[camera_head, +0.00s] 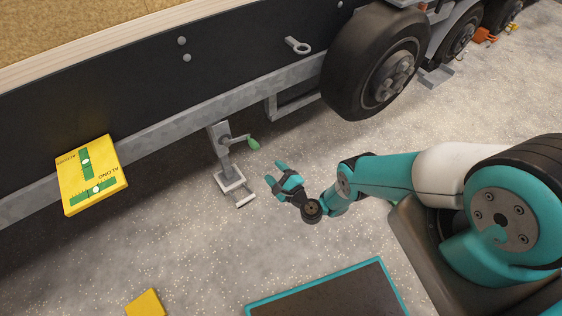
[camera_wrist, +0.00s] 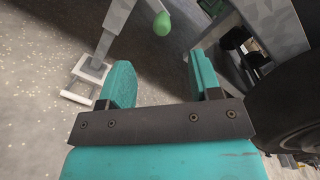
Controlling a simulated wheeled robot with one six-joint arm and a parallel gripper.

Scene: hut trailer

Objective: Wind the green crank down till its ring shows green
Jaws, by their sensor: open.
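The green crank handle (camera_head: 253,143) sticks out to the right from the top of a grey jack leg (camera_head: 222,150) under the trailer frame. The leg stands upright on a square foot plate (camera_head: 230,180) near the ground. My gripper (camera_head: 280,172) is open and empty, to the lower right of the crank and apart from it. In the wrist view the green crank handle (camera_wrist: 162,23) shows beyond my open fingers (camera_wrist: 162,82), near the top. I cannot make out any ring or its colour.
A yellow level box (camera_head: 91,174) with two green vials, marked ACROSS and ALONG, is on the frame at the left. A large wheel (camera_head: 375,65) is at the upper right. A yellow block (camera_head: 146,303) lies at the bottom. Gravel around the leg is mostly clear.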

